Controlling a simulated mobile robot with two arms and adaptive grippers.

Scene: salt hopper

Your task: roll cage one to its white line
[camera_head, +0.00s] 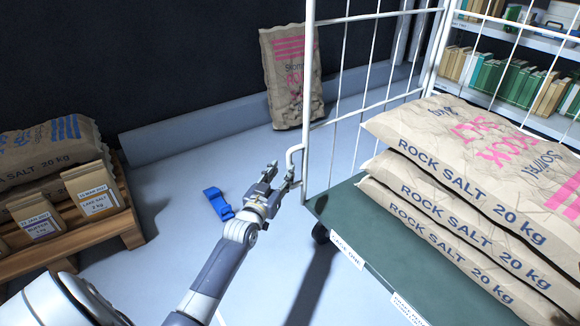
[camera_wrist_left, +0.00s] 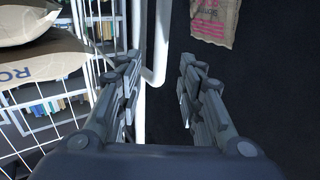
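Cage one is a white wire roll cage (camera_head: 309,110) with a green base (camera_head: 340,215) and a "CAGE ONE" label (camera_head: 347,250). Its white side handle (camera_head: 291,158) juts out to the left; it also shows in the left wrist view (camera_wrist_left: 161,45). My left gripper (camera_head: 283,178) is at this handle. In the left wrist view its fingers (camera_wrist_left: 160,85) are apart, with the handle bar appearing between them; contact cannot be told. My right gripper is out of view.
Several rock salt sacks (camera_head: 450,185) are stacked on the cage. A pallet (camera_head: 125,225) with sacks and small bags stands at the left. A blue object (camera_head: 217,203) lies on the floor. A sack (camera_head: 290,80) leans on the back wall. Shelves (camera_head: 520,75) stand behind.

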